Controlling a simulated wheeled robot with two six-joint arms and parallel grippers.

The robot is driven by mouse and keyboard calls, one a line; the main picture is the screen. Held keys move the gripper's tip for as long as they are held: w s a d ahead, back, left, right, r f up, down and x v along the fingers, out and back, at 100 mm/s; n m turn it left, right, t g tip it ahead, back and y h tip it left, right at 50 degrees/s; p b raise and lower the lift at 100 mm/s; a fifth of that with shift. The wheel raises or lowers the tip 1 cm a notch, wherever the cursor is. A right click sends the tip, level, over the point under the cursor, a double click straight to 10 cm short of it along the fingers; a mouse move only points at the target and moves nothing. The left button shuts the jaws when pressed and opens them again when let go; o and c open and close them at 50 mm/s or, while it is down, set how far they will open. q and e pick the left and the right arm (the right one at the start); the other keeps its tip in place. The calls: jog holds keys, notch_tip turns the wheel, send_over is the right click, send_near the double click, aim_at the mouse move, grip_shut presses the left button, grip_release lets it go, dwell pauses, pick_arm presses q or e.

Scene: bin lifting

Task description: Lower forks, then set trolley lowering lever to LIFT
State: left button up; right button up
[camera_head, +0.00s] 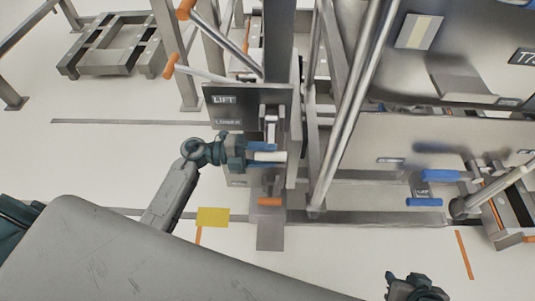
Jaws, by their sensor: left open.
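A dark control plate (226,101) on the trolley column carries the words LIFT above and LOWER below. A pale lever end (270,157) shows under the slot, on the plate's right side. My left gripper (263,157) is open, with its blue fingers above and below this lever end; whether they touch it I cannot tell. The lever's exact setting is unclear. Part of my right gripper or wrist (415,288) shows at the bottom edge; no fingers can be made out. The forks cannot be clearly identified.
Two rods with orange grips (169,66) stick out above the plate. An orange-edged pedal (270,202) sits low on the column. A large steel bin (440,140) stands to the right. A low metal frame (113,45) lies back left. The left floor is open.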

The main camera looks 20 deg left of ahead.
pick_arm(q)
jog(key=v, duration=1)
jog(key=shift+b, duration=0.35)
jog(key=shift+w+a, duration=0.1)
